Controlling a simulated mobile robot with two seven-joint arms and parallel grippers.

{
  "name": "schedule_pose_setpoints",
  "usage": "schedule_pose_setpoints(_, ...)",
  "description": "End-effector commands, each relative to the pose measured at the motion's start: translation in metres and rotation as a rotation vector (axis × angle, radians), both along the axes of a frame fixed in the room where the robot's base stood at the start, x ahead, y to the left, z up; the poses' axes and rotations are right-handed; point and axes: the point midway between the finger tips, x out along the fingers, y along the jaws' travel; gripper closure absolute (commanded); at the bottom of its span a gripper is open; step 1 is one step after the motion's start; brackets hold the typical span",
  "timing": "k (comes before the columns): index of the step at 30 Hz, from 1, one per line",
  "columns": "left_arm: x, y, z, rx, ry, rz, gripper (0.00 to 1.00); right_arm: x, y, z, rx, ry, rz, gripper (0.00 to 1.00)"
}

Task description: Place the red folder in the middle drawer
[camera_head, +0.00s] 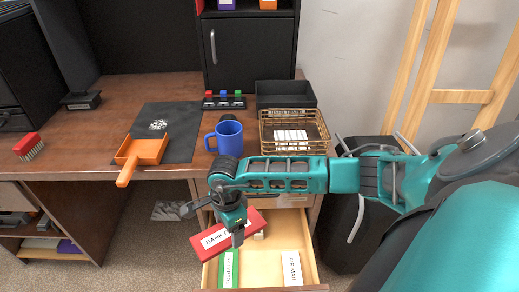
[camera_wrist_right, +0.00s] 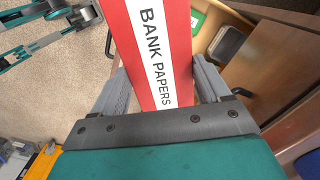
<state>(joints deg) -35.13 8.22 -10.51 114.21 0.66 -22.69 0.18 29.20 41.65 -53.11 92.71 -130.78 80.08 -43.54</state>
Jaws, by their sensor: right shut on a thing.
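The red folder (camera_head: 214,241), with a white label reading "BANK PAPERS", is held in my right gripper (camera_head: 236,232). In the right wrist view the folder (camera_wrist_right: 155,45) lies between the two fingers of the gripper (camera_wrist_right: 162,85). The folder is tilted, above the left part of a pulled-out drawer (camera_head: 264,262) under the desk's right side. The drawer holds a green item (camera_head: 228,268) and a white "AIR MAIL" item (camera_head: 291,268), with bare wood between them. The folder and gripper hide the drawer's back left part.
On the desk (camera_head: 190,90) stand a blue mug (camera_head: 229,138), a wire tray (camera_head: 293,118), a black tray (camera_head: 285,95), an orange dustpan (camera_head: 142,151) and a red brush (camera_head: 28,146). A black bin (camera_head: 345,215) stands right of the drawer.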

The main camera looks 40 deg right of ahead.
Motion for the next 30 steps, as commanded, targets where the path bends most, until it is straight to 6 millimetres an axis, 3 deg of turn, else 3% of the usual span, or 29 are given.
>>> schedule_pose_setpoints(1, 0.001, -0.001, -0.005, -0.002, -0.003, -0.002, 0.57, 0.001, -0.004, -0.012, 0.001, 0.005, -0.109, 0.57)
schedule_pose_setpoints(21, 0.007, -0.014, -0.030, -0.023, -0.005, -0.027, 0.57, -0.006, -0.068, -0.122, 0.003, 0.045, -1.657, 0.57)
schedule_pose_setpoints(30, 0.011, -0.016, -0.032, -0.026, -0.014, -0.031, 0.57, -0.014, -0.087, -0.149, -0.004, 0.046, -2.086, 0.57)
